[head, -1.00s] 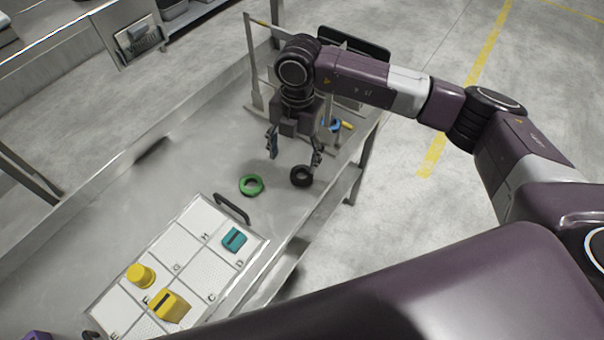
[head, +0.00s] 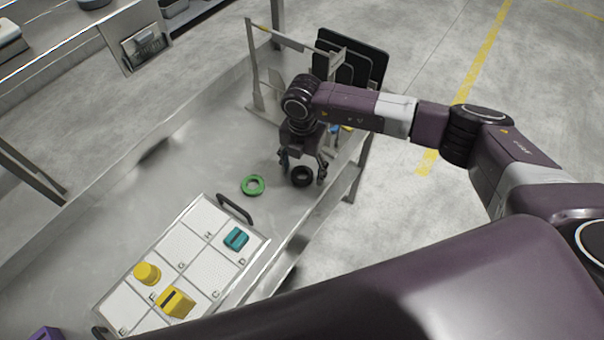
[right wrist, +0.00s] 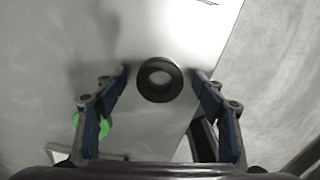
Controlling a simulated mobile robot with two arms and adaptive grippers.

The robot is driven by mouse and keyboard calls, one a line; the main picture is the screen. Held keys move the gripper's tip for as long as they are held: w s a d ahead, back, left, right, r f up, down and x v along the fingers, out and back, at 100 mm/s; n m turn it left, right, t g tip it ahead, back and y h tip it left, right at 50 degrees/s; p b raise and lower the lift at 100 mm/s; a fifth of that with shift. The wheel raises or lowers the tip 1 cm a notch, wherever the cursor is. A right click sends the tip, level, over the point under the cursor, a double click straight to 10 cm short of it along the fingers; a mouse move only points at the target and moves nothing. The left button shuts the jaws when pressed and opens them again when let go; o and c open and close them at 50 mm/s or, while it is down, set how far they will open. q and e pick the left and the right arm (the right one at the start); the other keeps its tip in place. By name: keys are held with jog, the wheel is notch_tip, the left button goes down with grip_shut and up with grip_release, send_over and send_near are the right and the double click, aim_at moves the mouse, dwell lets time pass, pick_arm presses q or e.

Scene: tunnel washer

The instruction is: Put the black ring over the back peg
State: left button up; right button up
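The black ring (head: 302,183) lies flat on the metal table; it also shows in the right wrist view (right wrist: 144,84). My right gripper (head: 303,172) is open above it, fingers pointing down. In the right wrist view the ring appears between the two spread fingertips (right wrist: 160,74), apart from both. A grey peg stand (head: 252,65) is behind my right arm, which hides part of it. A yellow-tipped bar shows at its upper left. A blue piece (head: 334,129) and a yellow tip (head: 347,128) show beside my wrist. I cannot tell which peg is the back one. My left gripper is not in view.
A green ring (head: 253,193) lies left of the black ring. A lettered white tray (head: 184,246) with a handle holds a teal block (head: 236,238) and yellow pieces. Black panels (head: 362,65) stand behind. The table's right edge is close to the black ring.

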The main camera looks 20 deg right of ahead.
jog(key=c, duration=1.2)
jog(key=shift+o, duration=0.2)
jog(key=shift+r, duration=0.15)
